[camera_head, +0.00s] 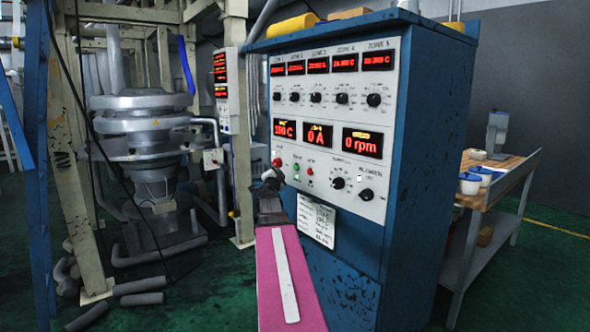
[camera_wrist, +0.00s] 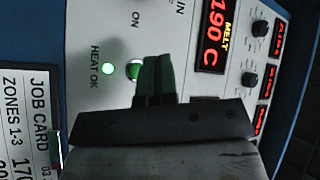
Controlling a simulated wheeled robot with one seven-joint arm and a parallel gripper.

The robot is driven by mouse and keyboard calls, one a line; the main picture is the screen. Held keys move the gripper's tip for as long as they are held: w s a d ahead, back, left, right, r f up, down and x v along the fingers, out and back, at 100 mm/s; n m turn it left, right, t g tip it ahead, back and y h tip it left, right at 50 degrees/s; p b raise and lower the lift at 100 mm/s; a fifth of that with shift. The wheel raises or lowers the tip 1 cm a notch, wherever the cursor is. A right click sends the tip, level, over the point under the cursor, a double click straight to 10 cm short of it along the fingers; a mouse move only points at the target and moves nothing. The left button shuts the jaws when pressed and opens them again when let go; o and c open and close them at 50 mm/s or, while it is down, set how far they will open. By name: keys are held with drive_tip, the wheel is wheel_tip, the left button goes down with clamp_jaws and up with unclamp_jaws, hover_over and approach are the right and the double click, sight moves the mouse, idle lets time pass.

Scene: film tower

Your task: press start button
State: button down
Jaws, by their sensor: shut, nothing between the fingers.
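The control panel (camera_head: 330,130) is on the front of a blue cabinet. A round green button (camera_head: 296,167) sits at its lower left; I take it for the start button, though no start label is readable. My gripper (camera_head: 271,176) is shut and empty, in front of the panel's lower left. In the wrist view its closed tips (camera_wrist: 155,75) overlap the button's edge. Whether they touch it I cannot tell.
A red knob (camera_head: 277,162) and a small red button (camera_head: 310,172) flank the green one. A job card (camera_head: 316,220) hangs below. The melt display (camera_wrist: 216,35) is lit. A wooden-topped bench (camera_head: 490,175) stands right. Machine frame posts (camera_head: 65,140) stand left.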

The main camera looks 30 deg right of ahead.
drive_tip(key=d, duration=0.6)
drive_tip(key=shift+w, duration=0.25)
drive_tip(key=shift+d, duration=0.15)
idle(1.8)
drive_tip(key=shift+d, duration=0.25)
drive_tip(key=shift+w+d, duration=0.1)
drive_tip(key=shift+d, duration=0.3)
idle(0.6)
drive_tip(key=shift+a, duration=0.8)
drive_tip(key=shift+s+a, duration=0.15)
drive_tip(key=shift+a, duration=1.1)
drive_tip(key=shift+s+a, duration=0.15)
drive_tip(key=shift+a, duration=1.1)
drive_tip(key=shift+a, duration=0.1)
